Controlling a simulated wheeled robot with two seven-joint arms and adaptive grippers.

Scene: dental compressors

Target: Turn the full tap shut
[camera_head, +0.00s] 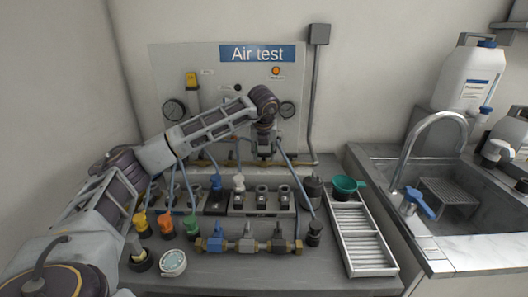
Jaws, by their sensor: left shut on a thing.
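My left gripper (265,153) is at the lower front of the grey "Air test" panel (225,80), pointing down, at the height of the thin pipes there. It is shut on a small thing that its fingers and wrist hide. I cannot tell which tap this is or how its handle is turned. A blue handle (216,182) and a white handle (238,182) stand upright on the bench row, below and left of the gripper. My right gripper is not in view.
A brass-ended manifold (247,245) lies at the bench front, near yellow, orange and green knobs (166,224). A ribbed tray (361,240) and a green funnel cup (345,187) are at right. A sink with a blue-handled tap (420,203) lies further right.

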